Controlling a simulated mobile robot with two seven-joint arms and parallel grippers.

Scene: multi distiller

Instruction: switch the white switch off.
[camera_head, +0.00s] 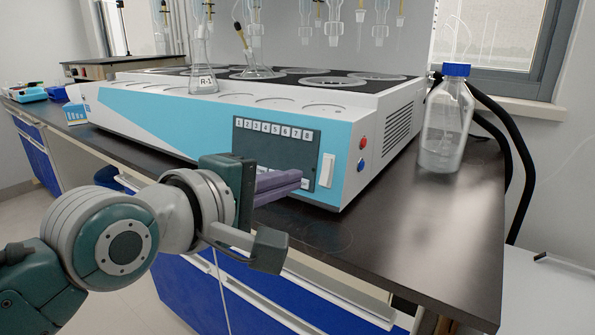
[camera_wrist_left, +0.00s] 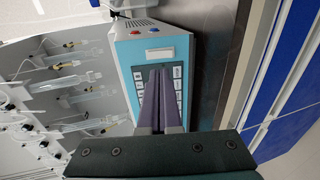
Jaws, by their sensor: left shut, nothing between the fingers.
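The white switch (camera_head: 327,170) is a tall rectangular rocker at the right end of the dark control panel (camera_head: 290,140) on the distiller's front. In the left wrist view the white switch (camera_wrist_left: 160,53) lies just beyond the fingertips. My left gripper (camera_head: 300,181) has purple fingers, shut and empty, pointing right at the panel's lower part. Its tips are close to the switch's lower left; I cannot tell whether they touch the panel. The left fingers (camera_wrist_left: 160,72) hide part of the panel in the wrist view. My right gripper is not in view.
The distiller (camera_head: 200,120) stands on a dark bench (camera_head: 420,230) with free room at the front right. A blue-capped bottle (camera_head: 443,120) stands right of it. Flask R-1 (camera_head: 203,65) sits on top. Red (camera_head: 363,143) and blue (camera_head: 361,165) buttons are right of the switch.

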